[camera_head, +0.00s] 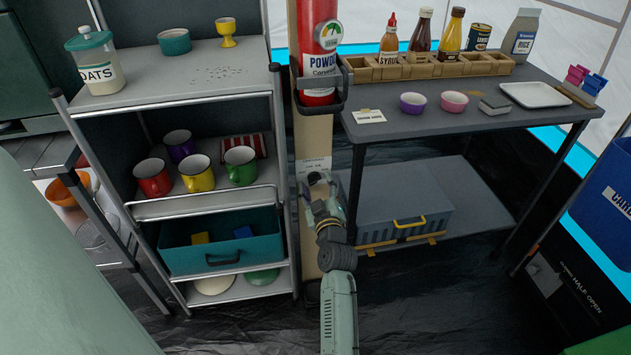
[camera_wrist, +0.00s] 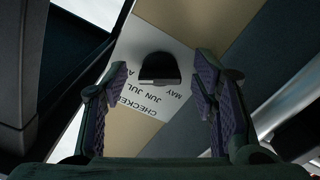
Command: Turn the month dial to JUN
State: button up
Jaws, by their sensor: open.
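The month dial's black knob (camera_wrist: 158,69) shows in the wrist view in front of a white printed card (camera_wrist: 180,53). Month words including MAY, JUN and JUL and the word CHECKED are printed on the card. I cannot tell which month the dial points to. My gripper (camera_wrist: 162,76) is open, its two purple-padded fingers on either side of the knob with gaps between. In the head view my gripper (camera_head: 319,196) is at the tan post, just below the card's visible top (camera_head: 313,163), and hides most of the dial.
A red extinguisher (camera_head: 318,50) hangs on the post (camera_head: 313,133) above. A shelf rack (camera_head: 212,205) with mugs stands close on the left. A dark table (camera_head: 450,122) with bowls and bottles stands on the right, a grey-blue chest (camera_head: 395,200) below it.

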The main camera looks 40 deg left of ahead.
jog(key=shift+c, duration=0.4)
jog(key=c, duration=1.1)
